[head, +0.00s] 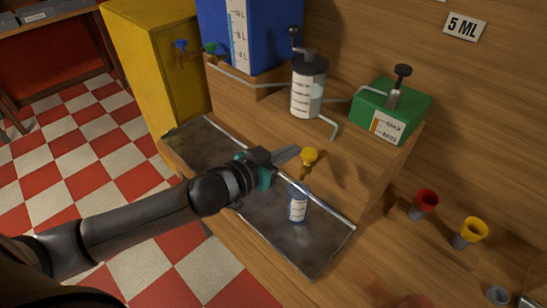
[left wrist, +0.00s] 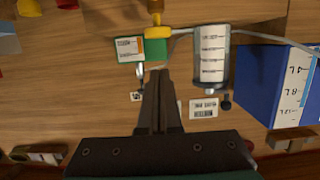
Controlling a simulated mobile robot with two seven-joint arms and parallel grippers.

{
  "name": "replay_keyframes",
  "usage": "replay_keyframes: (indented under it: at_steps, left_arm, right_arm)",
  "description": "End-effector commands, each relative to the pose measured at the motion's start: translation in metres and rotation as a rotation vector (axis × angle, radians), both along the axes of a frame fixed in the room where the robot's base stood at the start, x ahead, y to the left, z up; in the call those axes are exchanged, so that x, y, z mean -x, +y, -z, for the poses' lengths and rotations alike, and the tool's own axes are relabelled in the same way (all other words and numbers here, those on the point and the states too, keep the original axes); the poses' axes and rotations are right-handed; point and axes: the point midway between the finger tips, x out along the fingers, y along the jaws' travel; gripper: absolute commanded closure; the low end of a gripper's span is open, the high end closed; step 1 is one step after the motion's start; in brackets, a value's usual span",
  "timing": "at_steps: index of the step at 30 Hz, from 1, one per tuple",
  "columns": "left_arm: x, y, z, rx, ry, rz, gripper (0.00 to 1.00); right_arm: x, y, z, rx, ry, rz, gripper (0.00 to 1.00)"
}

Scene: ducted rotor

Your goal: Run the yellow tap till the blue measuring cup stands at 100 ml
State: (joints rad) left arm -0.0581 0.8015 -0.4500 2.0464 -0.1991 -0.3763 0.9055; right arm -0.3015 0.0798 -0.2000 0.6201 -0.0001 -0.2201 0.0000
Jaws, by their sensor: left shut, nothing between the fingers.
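The yellow tap (head: 309,156) sticks out from the wooden stand above the tray. A yellow fitting that looks like this tap shows at the top of the left wrist view (left wrist: 157,30). The blue measuring cup (head: 297,206) stands upright on the tray below the tap, with a white scale on its side. Its level is too small to read. My left gripper (head: 287,155) is shut and empty, its tips just left of the tap's knob. Its closed fingers show in the left wrist view (left wrist: 158,82). My right gripper is not in view.
The dark metal tray (head: 262,232) runs along the stand's front. Above are a blue tank (head: 270,30), a clear graduated cylinder (head: 308,85) with thin pipes, and a green box (head: 405,105).

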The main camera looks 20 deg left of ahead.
Motion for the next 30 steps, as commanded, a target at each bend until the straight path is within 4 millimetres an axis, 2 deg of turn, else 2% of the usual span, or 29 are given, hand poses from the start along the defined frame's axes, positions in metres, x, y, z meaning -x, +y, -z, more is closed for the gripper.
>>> replay_keyframes:
  at_steps: [6,12,30]
  left_arm:
    - [0.025,0.008,-0.006,0.0,0.002,0.002,1.0]
    - [0.039,0.014,-0.01,0.001,0.001,0.001,1.0]
    - [0.046,0.016,-0.013,0.001,-0.001,0.001,1.0]
  right_arm:
    - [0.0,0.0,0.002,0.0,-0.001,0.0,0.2]
    - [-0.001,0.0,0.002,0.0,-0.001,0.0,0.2]
    - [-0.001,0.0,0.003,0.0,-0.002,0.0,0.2]
